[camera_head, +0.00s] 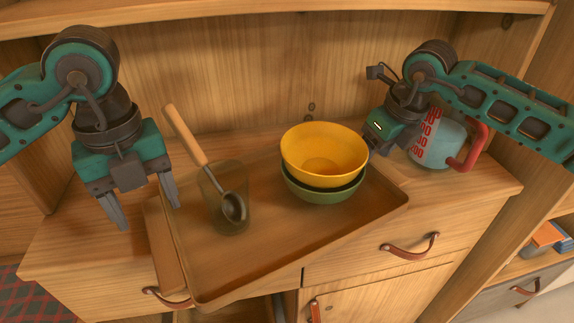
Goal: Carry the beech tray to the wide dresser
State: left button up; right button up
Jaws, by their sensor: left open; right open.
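The beech tray (275,258) lies at an angle on a wooden cabinet top, its near corner reaching over the front edge. A yellow bowl (323,150) is stacked in a green bowl (325,190) on the tray. A clear tumbler (230,205) also stands on it, with a wooden-handled scoop (187,137) leaning there. My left gripper (148,214) is open and empty, pointing down beside the tray's left end. My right gripper (373,149) is open near the tray's far right end; its fingertips are mostly hidden. I cannot tell whether this cabinet is the wide dresser.
A clear measuring jug (434,148) with red markings and a red handle stands behind my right gripper. The cabinet front (380,285) has drawers and a door with leather pulls. Orange and blue items (546,237) sit on a lower shelf at right. An upright back panel stands behind.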

pick_arm(q)
notch_tip(320, 180, up, 8)
pick_arm(e)
jog(key=shift+v, duration=3.75)
jog(key=shift+s, duration=0.1)
